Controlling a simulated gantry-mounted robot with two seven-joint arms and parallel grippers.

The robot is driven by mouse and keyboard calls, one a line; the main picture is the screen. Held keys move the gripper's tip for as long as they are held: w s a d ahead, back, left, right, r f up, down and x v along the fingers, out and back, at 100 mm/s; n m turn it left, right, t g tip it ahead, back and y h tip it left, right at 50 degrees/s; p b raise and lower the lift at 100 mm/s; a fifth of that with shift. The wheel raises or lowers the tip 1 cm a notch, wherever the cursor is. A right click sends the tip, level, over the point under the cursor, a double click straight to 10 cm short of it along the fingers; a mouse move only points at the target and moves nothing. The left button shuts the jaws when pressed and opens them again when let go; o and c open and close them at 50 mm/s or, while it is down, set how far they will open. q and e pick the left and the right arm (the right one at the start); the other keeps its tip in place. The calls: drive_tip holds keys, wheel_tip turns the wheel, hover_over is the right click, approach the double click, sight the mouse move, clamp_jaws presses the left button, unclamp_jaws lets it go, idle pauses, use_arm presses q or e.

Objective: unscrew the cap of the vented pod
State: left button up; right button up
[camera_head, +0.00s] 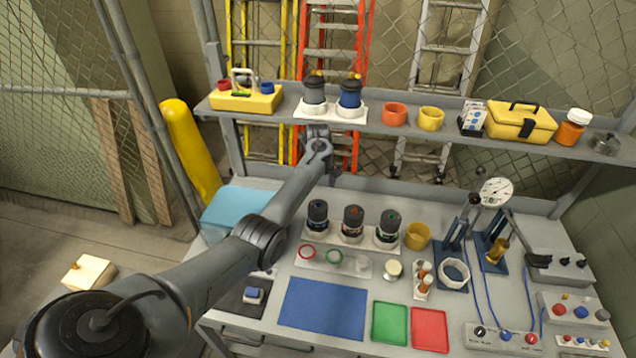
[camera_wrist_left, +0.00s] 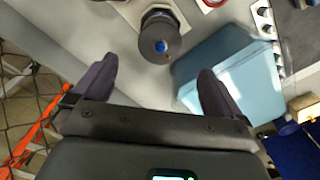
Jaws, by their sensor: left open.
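Three dark pods with ribbed caps stand in white holders on the bench: one with a blue mark (camera_head: 317,216), one with an orange mark (camera_head: 352,222) and one with a green mark (camera_head: 388,228). I cannot tell by sight which is vented. My left gripper (camera_wrist_left: 157,65) is open and empty. In the left wrist view, the blue-marked pod (camera_wrist_left: 160,42) stands upright beyond and between its fingertips, apart from them. In the head view, my left wrist (camera_head: 318,148) is near the shelf's front edge, its fingers not clear. My right gripper is not in view.
A shelf (camera_head: 380,122) behind holds two more pods, a yellow caddy and a toolbox (camera_head: 520,122). A light-blue box (camera_head: 232,210) is left of the pods. A blue mat (camera_head: 323,308), green tray (camera_head: 390,323) and red tray (camera_head: 429,330) lie bare in front.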

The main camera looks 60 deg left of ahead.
sight(318, 204)
use_arm(q)
wheel_tip(318, 204, down, 10)
drive_tip(key=shift+f+b, duration=0.1)
drive_tip(key=shift+b, duration=0.6)
